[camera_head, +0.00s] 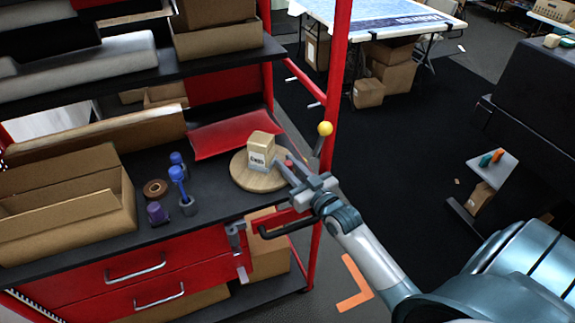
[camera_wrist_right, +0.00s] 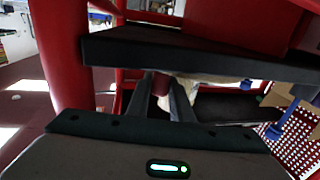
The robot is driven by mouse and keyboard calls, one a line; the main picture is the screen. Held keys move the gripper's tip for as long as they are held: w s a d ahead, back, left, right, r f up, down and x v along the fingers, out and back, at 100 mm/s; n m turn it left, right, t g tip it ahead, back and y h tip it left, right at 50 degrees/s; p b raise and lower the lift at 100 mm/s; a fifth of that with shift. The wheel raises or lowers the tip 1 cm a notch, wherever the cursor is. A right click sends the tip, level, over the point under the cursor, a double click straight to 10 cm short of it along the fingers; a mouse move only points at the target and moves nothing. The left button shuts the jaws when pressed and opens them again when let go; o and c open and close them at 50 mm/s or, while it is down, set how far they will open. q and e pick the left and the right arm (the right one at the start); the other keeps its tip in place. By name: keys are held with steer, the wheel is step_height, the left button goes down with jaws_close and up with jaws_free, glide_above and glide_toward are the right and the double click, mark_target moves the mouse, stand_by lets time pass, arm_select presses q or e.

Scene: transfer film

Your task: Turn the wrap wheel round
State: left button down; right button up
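The wrap wheel (camera_head: 245,181) is a round wooden disc on the black shelf top of the red rack. A small tan box (camera_head: 261,149) with a white label stands on it. A red peg (camera_head: 289,163) shows at the disc's right side. My right gripper (camera_head: 291,170) is at this side, with its fingers on either side of the peg. In the wrist view, the right gripper's fingers (camera_wrist_right: 161,92) have the dark red peg (camera_wrist_right: 160,84) between them. Whether they press on it I cannot tell. My left gripper is not in view.
A lever with a yellow ball (camera_head: 325,128) stands close behind my right gripper, near the red post (camera_head: 338,70). A red tray (camera_head: 234,133) lies behind the wheel. Blue-handled tools (camera_head: 178,175), a brown tape roll (camera_head: 156,188) and an open carton (camera_head: 70,215) are to the left.

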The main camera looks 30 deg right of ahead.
steer(key=o, duration=0.4)
steer(key=shift+d, duration=0.1)
steer(key=shift+o, duration=0.2)
